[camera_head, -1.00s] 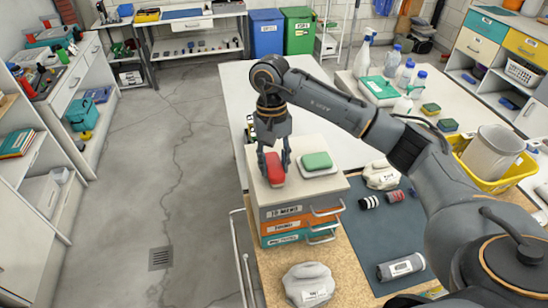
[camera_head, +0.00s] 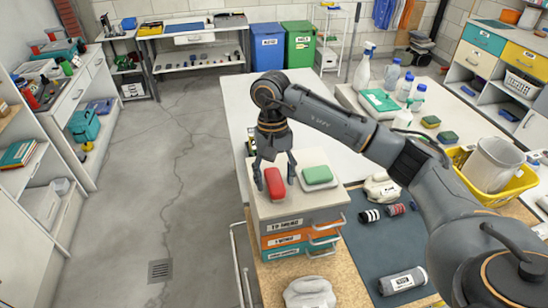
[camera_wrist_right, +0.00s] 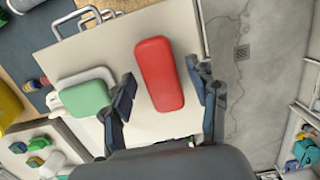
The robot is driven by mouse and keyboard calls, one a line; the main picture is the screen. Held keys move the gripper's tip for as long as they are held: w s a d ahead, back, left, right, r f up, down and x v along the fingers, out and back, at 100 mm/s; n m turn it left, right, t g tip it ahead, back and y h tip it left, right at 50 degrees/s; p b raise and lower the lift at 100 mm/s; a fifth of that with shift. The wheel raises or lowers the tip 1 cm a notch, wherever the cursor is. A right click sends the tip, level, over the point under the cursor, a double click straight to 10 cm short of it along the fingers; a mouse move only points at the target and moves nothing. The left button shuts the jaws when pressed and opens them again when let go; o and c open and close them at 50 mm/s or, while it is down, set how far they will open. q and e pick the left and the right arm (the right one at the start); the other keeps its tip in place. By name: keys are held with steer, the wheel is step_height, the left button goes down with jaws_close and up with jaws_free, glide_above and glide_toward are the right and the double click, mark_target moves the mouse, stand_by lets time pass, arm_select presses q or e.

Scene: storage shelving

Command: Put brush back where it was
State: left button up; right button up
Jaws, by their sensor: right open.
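The red block (camera_head: 274,182), which I take to be the brush, lies flat on top of the small drawer unit (camera_head: 262,211). It also shows in the right wrist view (camera_wrist_right: 159,75). My right gripper (camera_head: 274,178) is open above the unit, with one finger on each side of the red block. In the wrist view, gaps show between the block and both fingers of the gripper (camera_wrist_right: 164,80). A green block (camera_head: 317,175) on a white base sits beside it to the right. My left gripper is not in view.
The drawer unit stands on a bench with a grey mat (camera_head: 368,240). Rolls, a white bag (camera_head: 381,188) and a grey-white bundle (camera_head: 309,293) lie around it. A yellow basket (camera_head: 486,185) with a white bucket is at right. Open floor lies left.

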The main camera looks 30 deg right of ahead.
mark_target(273, 175)
step_height(273, 175, up, 12)
steer(key=w+b, duration=0.1)
steer(key=shift+w+d+b, duration=0.2)
steer(key=shift+w+b, duration=0.2)
steer(key=shift+f, duration=0.1)
steer(key=shift+f, duration=0.1)
